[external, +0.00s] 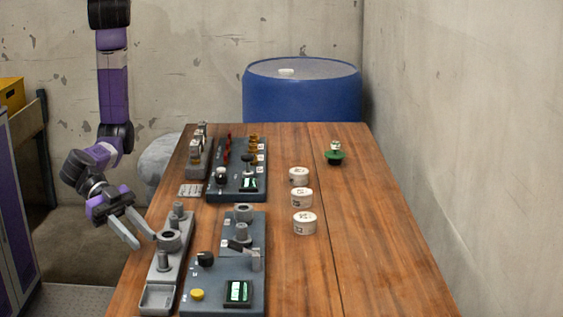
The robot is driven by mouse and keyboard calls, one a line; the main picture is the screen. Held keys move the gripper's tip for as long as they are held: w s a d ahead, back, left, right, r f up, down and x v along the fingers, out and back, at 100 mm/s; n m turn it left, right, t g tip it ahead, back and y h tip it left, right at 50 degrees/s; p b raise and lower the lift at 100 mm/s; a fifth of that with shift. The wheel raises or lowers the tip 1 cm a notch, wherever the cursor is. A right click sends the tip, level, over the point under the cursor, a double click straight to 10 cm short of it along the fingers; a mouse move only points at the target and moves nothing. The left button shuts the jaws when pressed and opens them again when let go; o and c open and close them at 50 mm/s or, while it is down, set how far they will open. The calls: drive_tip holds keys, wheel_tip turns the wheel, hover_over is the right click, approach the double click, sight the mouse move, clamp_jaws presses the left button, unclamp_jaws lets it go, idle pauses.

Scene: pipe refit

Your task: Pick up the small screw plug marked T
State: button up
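I cannot make out a letter T on any part, so I cannot tell which piece is the small screw plug. Grey cylindrical pieces stand on the long grey tray (157,298) at the table's near left edge. Small parts also stand in a grey rack (199,160) farther back. My gripper (145,242) is open and empty, its two fingers apart and pointing down to the right. It is just left of the grey tray, by the table's left edge.
Two dark panels with knobs and green displays, the near panel (213,297) and far panel (233,188), stand on the wooden table (365,260). White marked tubs (305,224) and a green-based item (335,157) stand right of them. The table's right side is clear. A blue drum (300,98) stands behind.

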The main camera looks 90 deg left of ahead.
sight(159, 253)
drive_tip(key=shift+w+a+f, duration=0.1)
drive_tip(key=shift+w+n, duration=0.2)
drive_tip(key=shift+n, duration=0.1)
drive_tip(key=shift+p+x, duration=0.85)
drive_tip(key=shift+x, duration=2.85)
clamp_jaws()
